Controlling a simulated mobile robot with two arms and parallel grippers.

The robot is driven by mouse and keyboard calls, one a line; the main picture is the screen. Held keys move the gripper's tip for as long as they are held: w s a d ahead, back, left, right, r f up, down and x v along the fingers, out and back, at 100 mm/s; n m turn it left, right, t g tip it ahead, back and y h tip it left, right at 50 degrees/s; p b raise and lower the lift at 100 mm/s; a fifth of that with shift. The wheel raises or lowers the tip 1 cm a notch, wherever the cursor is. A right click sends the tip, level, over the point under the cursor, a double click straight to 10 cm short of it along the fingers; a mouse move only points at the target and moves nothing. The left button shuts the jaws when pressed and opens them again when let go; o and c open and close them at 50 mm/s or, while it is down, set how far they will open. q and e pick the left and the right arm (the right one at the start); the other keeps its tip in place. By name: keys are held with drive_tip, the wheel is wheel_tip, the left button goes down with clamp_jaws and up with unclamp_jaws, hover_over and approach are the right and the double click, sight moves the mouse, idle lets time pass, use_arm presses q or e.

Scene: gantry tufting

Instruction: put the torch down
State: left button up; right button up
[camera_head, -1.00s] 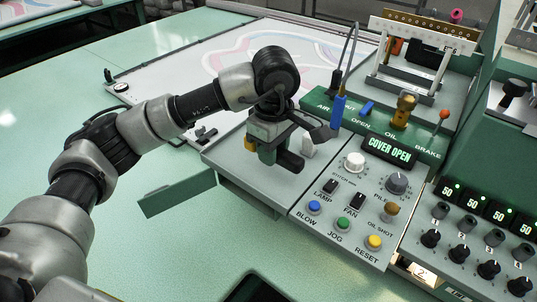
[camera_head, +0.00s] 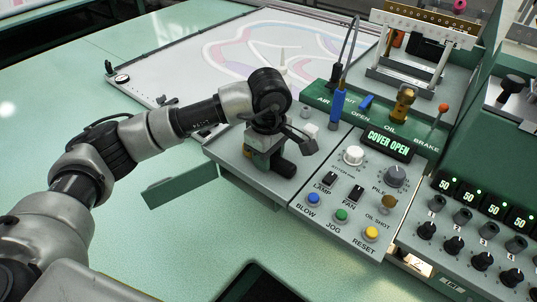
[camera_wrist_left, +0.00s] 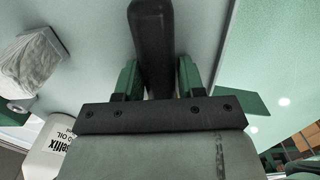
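The torch is a dark, rounded bar. In the head view the torch (camera_head: 283,171) is low over the grey shelf (camera_head: 228,155) left of the control panel, and I cannot tell for sure whether it touches the shelf. My left gripper (camera_head: 264,158) reaches down over the shelf from the left. In the left wrist view the torch (camera_wrist_left: 152,40) runs between the two green fingers (camera_wrist_left: 160,82), which sit close on both sides, and the gripper looks shut on it. The torch's lower end is hidden by the gripper body. My right gripper is not in view.
The control panel (camera_head: 345,212) with buttons and knobs is right of the shelf. A white block (camera_head: 310,130) stands behind the gripper. A green flap (camera_head: 180,185) juts out at the shelf's left. The wrist view shows a white oil bottle (camera_wrist_left: 45,150) and a crumpled pale thing (camera_wrist_left: 32,62).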

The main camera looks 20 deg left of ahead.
use_arm(q)
drive_tip(key=shift+o, duration=1.3)
drive_tip(key=shift+r+p, duration=0.3)
drive_tip(key=shift+w+r+b, duration=0.1)
drive_tip(key=shift+r+b, duration=0.25)
drive_tip(key=shift+r, duration=0.05)
wheel_tip(320, 180, up, 11)
drive_tip(key=b, duration=0.1)
drive_tip(key=shift+b, duration=0.35)
drive_tip(key=shift+f, duration=0.1)
